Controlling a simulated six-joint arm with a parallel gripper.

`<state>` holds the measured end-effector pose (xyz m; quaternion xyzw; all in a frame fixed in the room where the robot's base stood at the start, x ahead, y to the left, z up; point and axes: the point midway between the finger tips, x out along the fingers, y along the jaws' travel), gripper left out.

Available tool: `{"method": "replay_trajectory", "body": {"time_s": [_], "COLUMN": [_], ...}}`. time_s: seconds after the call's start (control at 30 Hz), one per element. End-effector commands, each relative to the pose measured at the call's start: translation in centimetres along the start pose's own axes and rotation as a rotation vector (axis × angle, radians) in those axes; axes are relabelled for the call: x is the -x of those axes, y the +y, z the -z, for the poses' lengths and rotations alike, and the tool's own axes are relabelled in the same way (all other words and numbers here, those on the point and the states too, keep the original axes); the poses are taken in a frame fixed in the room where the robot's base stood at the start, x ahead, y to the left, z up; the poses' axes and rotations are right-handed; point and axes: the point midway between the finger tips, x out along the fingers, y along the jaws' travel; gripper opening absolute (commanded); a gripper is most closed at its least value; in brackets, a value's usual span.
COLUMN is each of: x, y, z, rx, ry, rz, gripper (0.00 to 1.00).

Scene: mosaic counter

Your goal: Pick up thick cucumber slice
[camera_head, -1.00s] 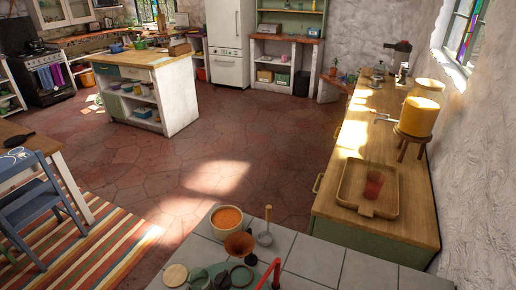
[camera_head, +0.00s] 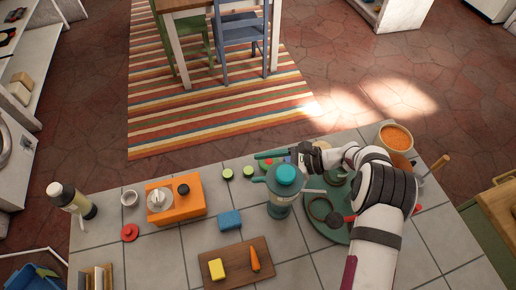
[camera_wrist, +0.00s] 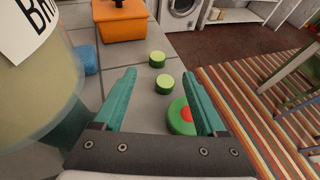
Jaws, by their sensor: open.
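Two green cucumber slices lie on the grey tiled counter. In the head view one slice (camera_head: 228,174) is on the left and the other slice (camera_head: 249,172) is just right of it. In the wrist view the farther slice (camera_wrist: 157,59) and the nearer slice (camera_wrist: 165,83) show beyond my gripper (camera_wrist: 159,74), roughly in line with the gap between its teal fingers. I cannot tell surely which slice is the thick one. In the head view my gripper (camera_head: 268,154) reaches in from the right, near the slices. It is open and empty.
A teal-lidded jug (camera_head: 285,185) stands close by my gripper. A green disc with a red centre (camera_wrist: 182,115) lies near the right finger. An orange appliance (camera_head: 178,200), a blue sponge (camera_head: 230,221) and a wooden board (camera_head: 237,265) are farther along the counter.

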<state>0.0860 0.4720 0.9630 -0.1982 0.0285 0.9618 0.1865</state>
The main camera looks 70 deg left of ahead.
Motion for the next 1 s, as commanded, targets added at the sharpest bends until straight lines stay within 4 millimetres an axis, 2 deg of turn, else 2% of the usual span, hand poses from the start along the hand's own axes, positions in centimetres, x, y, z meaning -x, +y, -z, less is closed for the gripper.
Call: {"method": "replay_trajectory", "body": {"time_s": [0.03,0.17,0.43,0.53,0.7,0.77,1.0], "x": [-1.1,-2.9,-8.0,-8.8,-8.8,-8.8,-8.7], "y": [0.3,0.4,0.4,0.4,0.4,0.4,0.4], "z": [0.4,0.5,0.7,0.7,0.7,0.7,0.7], "rx": [-0.011,-0.016,-0.016,-0.016,-0.016,-0.016,-0.015], "ry": [-0.009,-0.013,-0.010,-0.010,-0.010,-0.010,-0.010], "rz": [-0.011,-0.016,-0.016,-0.015,-0.013,-0.013,-0.013], "gripper": [0.73,0.73,0.73,0.73,0.73,0.66,0.23]}}
